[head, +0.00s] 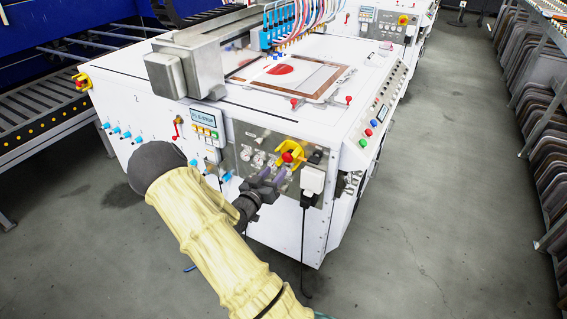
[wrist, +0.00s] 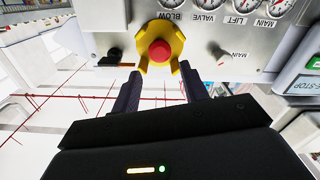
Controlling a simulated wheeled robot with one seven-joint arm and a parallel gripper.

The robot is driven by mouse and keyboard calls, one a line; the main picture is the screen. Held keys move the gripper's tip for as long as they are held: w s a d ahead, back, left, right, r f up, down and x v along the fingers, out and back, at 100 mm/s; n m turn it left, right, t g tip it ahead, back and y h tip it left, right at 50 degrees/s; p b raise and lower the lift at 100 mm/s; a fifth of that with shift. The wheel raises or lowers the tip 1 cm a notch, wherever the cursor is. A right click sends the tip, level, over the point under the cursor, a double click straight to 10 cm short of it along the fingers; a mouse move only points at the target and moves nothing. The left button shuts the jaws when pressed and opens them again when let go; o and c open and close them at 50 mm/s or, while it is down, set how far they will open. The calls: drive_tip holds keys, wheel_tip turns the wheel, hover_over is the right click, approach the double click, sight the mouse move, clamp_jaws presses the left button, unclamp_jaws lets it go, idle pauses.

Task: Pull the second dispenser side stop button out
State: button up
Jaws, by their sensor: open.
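A red stop button (head: 288,157) in a yellow collar (head: 297,148) sits on the grey front panel of the white machine. In the wrist view the red button (wrist: 160,50) is just beyond my gripper (wrist: 160,72), between the lines of its two fingers. The yellow collar (wrist: 176,40) also shows there, its two lower prongs close to the fingertips. My gripper (head: 272,178) is open and empty in front of the panel. I cannot tell whether the fingertips touch the collar. Another red stop button (head: 82,83) with yellow is on the machine's left corner.
Gauges (wrist: 249,10) and a small knob (wrist: 220,55) flank the button. A black knob (wrist: 114,55) is on its other side. A white plug box (head: 313,180) with a hanging black cable is right of the panel. Racks (head: 545,120) line the right; the grey aisle is clear.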

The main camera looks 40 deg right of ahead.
sight(286, 159)
drive_tip(key=x, duration=0.7)
